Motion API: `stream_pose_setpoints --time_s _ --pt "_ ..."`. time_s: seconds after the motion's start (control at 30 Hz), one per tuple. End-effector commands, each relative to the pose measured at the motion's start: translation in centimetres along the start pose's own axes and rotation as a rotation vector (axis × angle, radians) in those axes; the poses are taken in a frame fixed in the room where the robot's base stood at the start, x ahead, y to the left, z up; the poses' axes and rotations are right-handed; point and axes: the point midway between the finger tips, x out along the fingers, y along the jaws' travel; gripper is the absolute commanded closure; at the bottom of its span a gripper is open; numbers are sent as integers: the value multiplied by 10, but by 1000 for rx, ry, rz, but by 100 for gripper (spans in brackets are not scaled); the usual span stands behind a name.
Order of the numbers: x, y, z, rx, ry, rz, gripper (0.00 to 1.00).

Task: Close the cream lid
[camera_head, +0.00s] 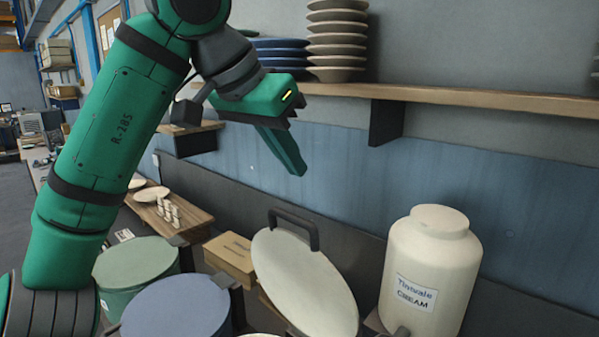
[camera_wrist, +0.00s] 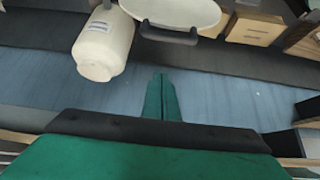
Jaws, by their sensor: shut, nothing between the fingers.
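The cream lid (camera_head: 303,283) is a large off-white disc with a dark grey handle (camera_head: 292,225). It stands tilted up, open, in the lower middle of the head view. In the wrist view the lid (camera_wrist: 180,10) is at the top, cut off by the edge, with its dark handle (camera_wrist: 168,34) below it. My gripper (camera_head: 299,171) is shut and empty, in the air above the lid's handle and apart from it. Its closed fingers also show in the wrist view (camera_wrist: 161,80). The container under the lid is mostly out of frame.
A cream jar labelled CREAM (camera_head: 430,270) stands right of the lid. A blue lid (camera_head: 175,308) and a green lid (camera_head: 136,262) are to the left. A cardboard box (camera_head: 231,257) sits behind. A wooden shelf (camera_head: 450,97) with stacked plates (camera_head: 337,40) runs above.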

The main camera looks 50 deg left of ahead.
Motion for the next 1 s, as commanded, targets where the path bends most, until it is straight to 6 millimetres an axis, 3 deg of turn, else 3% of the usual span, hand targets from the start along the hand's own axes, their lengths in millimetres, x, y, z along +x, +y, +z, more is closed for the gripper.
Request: stream_pose_setpoints --time_s 0.47,0.7,1.0 --pt "86 0 1 0 -3 0 100" --pt "77 -2 28 -3 0 -3 100" --pt "73 -1 39 -3 0 -2 100"
